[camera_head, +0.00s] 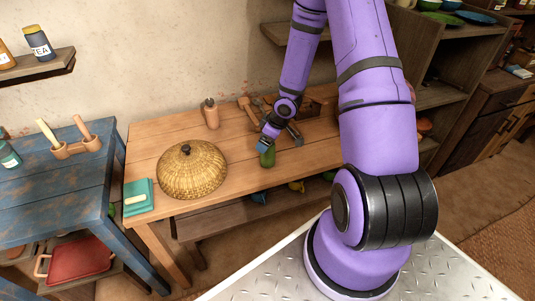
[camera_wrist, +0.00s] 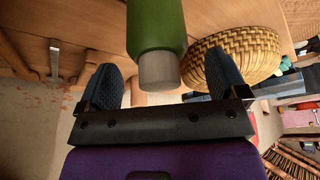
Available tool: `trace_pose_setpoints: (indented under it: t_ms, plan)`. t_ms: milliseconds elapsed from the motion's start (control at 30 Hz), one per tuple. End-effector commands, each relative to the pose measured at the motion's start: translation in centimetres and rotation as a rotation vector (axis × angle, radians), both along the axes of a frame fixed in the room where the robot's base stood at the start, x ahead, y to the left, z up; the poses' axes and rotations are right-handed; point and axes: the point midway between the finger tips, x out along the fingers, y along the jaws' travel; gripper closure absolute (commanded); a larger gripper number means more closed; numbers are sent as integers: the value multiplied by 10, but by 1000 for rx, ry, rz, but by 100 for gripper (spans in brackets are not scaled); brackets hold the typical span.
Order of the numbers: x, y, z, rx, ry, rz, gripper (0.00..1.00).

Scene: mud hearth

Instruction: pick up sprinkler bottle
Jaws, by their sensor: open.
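The sprinkler bottle, green with a pale grey cap, shows in the wrist view (camera_wrist: 157,25). In the head view its green body (camera_head: 267,158) stands on the wooden table, partly hidden by my gripper. My gripper (camera_head: 279,142) is right at the bottle. In the wrist view my gripper (camera_wrist: 163,65) is open, with the two blue pads on either side of the cap. There is a visible gap between the cap and each pad. The bottle's far end is cut off by the wrist view's top edge.
A woven basket lid (camera_head: 192,170) sits left of the bottle, with a teal box (camera_head: 139,197) beyond it. A wooden bottle (camera_head: 211,114) and a wooden mallet (camera_head: 247,109) stand behind. The table (camera_head: 240,180) is clear between lid and bottle.

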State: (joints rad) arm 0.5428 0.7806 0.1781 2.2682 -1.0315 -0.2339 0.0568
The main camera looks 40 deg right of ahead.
Motion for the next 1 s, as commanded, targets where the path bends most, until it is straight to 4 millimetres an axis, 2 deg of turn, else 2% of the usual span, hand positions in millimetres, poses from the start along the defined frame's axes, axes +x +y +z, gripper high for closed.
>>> trace_pose_setpoints:
  t_ms: [200, 433, 467, 700, 767, 1000]
  plan:
    - [4, 3, -13, -1, 1, 0, 9]
    - [4, 3, -13, -1, 1, -1, 9]
    - [4, 3, -13, 0, 1, -1, 11]
    - [4, 3, -13, -1, 1, -1, 66]
    - [4, 3, -13, -1, 1, -1, 79]
    - [5, 3, -13, 0, 0, -1, 79]
